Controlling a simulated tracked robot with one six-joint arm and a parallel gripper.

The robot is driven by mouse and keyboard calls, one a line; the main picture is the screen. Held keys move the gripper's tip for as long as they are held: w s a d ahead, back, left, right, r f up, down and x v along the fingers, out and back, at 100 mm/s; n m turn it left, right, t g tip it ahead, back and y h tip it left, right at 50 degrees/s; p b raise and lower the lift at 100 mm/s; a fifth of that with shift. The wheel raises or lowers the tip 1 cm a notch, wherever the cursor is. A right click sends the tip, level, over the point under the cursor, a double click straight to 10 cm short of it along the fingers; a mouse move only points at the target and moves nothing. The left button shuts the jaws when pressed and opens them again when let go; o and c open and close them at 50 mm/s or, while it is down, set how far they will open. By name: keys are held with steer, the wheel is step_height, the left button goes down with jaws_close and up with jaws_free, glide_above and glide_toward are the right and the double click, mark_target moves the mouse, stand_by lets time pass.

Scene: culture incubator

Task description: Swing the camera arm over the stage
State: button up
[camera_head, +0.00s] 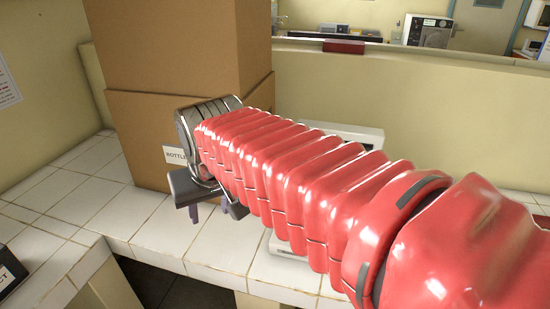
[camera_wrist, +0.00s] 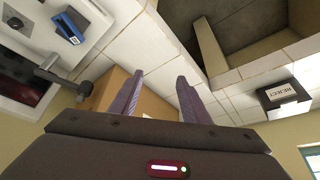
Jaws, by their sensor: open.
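In the wrist view, a white device (camera_wrist: 107,12) fills the upper left. A dark grey arm with a rounded end (camera_wrist: 62,82) sticks out from it, and may be the camera arm. A small dark block with a blue front (camera_wrist: 70,27) sits on the device; I cannot tell whether that spot is the stage. My gripper (camera_wrist: 161,76) is open and empty, its two fingers apart, to the right of the grey arm and not touching it. In the head view my gripper (camera_head: 212,209) is over the tiled counter, and my red arm hides most of the white device (camera_head: 350,131).
Stacked cardboard boxes (camera_head: 165,45) stand close behind my gripper, the lower one with a label. A dark box marked REJECT (camera_wrist: 284,95) is at the right in the wrist view. The tiled counter (camera_head: 95,205) is clear left of my gripper, with a gap in front.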

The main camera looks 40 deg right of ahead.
steer(key=w+d, duration=0.1)
steer(key=w, duration=0.3)
steer(key=w+d+m, duration=0.1)
steer(key=w+d, duration=0.1)
steer(key=w, duration=0.2)
steer(key=w+d+r+m, duration=0.1)
steer(key=w, duration=0.3)
steer(key=shift+w+d+r+g+h, duration=0.1)
steer(key=shift+w+d+g+h, duration=0.15)
steer(key=shift+g+h, duration=0.15)
jaws_close()
steer(key=w+d+f+m, duration=0.1)
steer(key=w+d, duration=0.1)
steer(key=w, duration=0.3)
steer(key=w+d+f+m+g, duration=0.1)
steer(key=w+d+f, duration=0.1)
steer(key=w, duration=0.4)
steer(key=shift+w+d, duration=0.25)
steer(key=shift+d, duration=0.6)
steer(key=shift+s+f, duration=0.1)
